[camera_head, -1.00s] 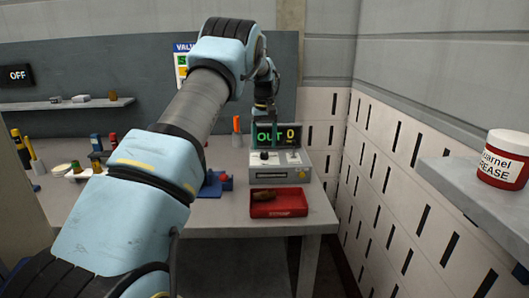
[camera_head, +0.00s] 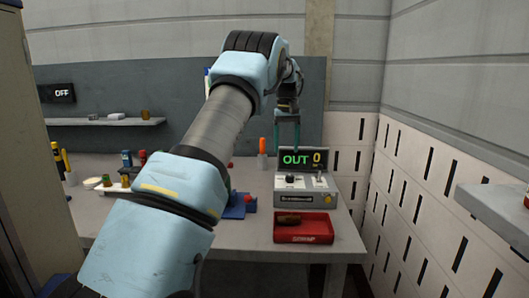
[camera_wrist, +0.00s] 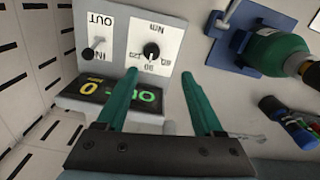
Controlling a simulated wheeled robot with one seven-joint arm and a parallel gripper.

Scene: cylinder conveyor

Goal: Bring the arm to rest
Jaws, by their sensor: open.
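My gripper (camera_head: 287,135) hangs above the back of the workbench, over the grey control box (camera_head: 305,190) with its lit "OUT 0" display (camera_head: 303,160). Its two green fingers are apart with nothing between them. In the wrist view my gripper (camera_wrist: 160,88) shows both fingers spread, with the box's panel, knob and toggle beyond them. The fingers look clear of the box, but the exact gap is hard to tell.
A red tray (camera_head: 304,238) with a brown piece lies in front of the box. A blue fixture (camera_head: 236,207) stands left of it. An orange-tipped item (camera_head: 262,150) stands behind. A slotted wall (camera_head: 400,200) and a grey shelf (camera_head: 495,212) bound the right side.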

